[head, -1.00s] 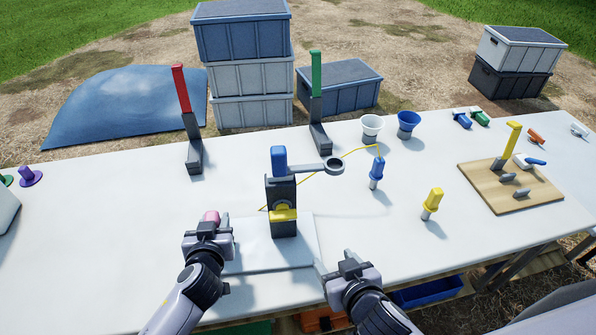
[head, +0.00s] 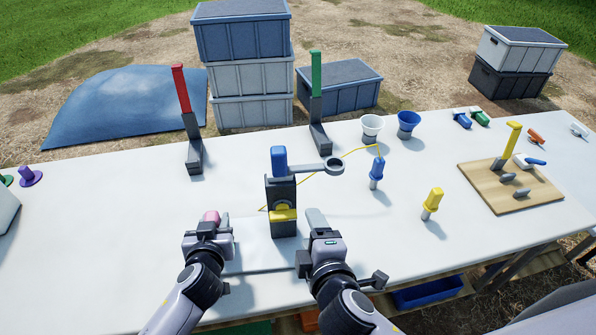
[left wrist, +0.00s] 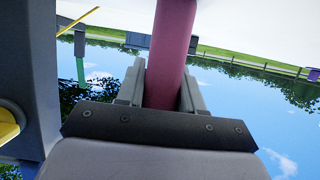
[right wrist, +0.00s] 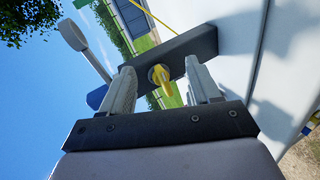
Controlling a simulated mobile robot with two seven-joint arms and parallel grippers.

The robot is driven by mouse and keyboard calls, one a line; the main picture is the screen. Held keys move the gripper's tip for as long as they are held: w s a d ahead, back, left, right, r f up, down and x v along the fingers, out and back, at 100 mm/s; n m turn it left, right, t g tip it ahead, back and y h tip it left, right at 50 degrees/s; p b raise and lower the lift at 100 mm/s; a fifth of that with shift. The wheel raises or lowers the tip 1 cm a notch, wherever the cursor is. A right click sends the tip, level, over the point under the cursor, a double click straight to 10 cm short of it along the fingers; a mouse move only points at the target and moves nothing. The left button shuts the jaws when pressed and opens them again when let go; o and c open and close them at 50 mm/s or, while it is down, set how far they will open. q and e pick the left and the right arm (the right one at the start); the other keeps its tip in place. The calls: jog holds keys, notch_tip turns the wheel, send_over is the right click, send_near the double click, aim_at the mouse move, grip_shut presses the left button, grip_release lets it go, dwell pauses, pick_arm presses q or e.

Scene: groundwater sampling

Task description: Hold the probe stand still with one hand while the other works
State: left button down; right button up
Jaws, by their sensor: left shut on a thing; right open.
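The probe stand (head: 284,190) is a dark upright block with a blue top, a grey ring arm (head: 333,166) and a yellow knob (head: 283,214) on its front. A pale plate (head: 262,256) lies at its foot. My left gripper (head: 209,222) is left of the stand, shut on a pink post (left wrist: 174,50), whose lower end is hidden. My right gripper (head: 318,220) is open just right of the stand's front. In the right wrist view, the yellow knob (right wrist: 160,75) shows between the spread fingers; I cannot tell whether they touch it.
A thin yellow line runs from the stand towards a blue probe-like piece (head: 376,174). A yellow piece (head: 432,204) stands further right. Red (head: 181,90) and green (head: 316,75) posts, two cups (head: 372,128) and a wooden board (head: 535,192) are on the white table (head: 110,230).

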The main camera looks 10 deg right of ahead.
jog(key=a+r+n+t+h, duration=0.2)
jog(key=a+r+n+t, duration=0.25)
jog(key=r+n, duration=1.15)
jog(key=w+f+n, duration=0.1)
jog(key=w, duration=0.2)
jog(key=w+f+n, duration=0.1)
jog(key=w, duration=0.2)
jog(key=w+f, duration=0.1)
jog(key=w, duration=0.2)
jog(key=shift+w+d+f+n, duration=0.1)
jog(key=shift+w+f+n, duration=0.05)
jog(key=shift+n, duration=0.25)
